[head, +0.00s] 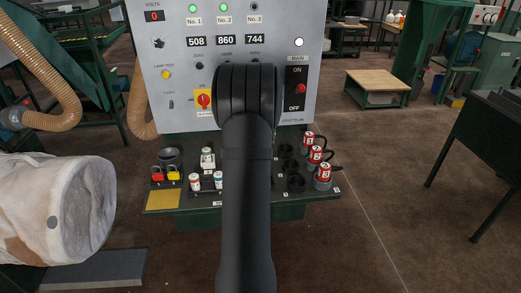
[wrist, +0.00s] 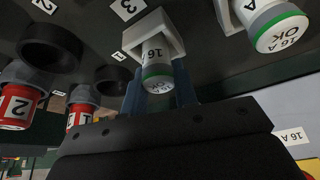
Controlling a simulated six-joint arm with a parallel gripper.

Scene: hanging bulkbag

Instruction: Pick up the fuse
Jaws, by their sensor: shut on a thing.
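In the wrist view a white fuse (wrist: 157,70) with a green band and 16 A lettering is between the two bluish fingers of my gripper (wrist: 160,95). My gripper is shut on it. The fuse's far end is still at a white square holder (wrist: 150,32); I cannot tell whether it is seated there. A second 16 A OK fuse (wrist: 277,28) stands in another white holder at the upper right. In the head view my arm hides the gripper; white fuses (head: 195,182) show left of the arm on the green shelf.
Red numbered plugs (head: 323,172) stand at the shelf's right, beside black sockets (head: 295,183). Red and yellow padlocks (head: 158,174) and a dark cup (head: 168,157) are at the left. The grey panel (head: 175,95) rises behind; a white bag (head: 60,205) hangs at the left.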

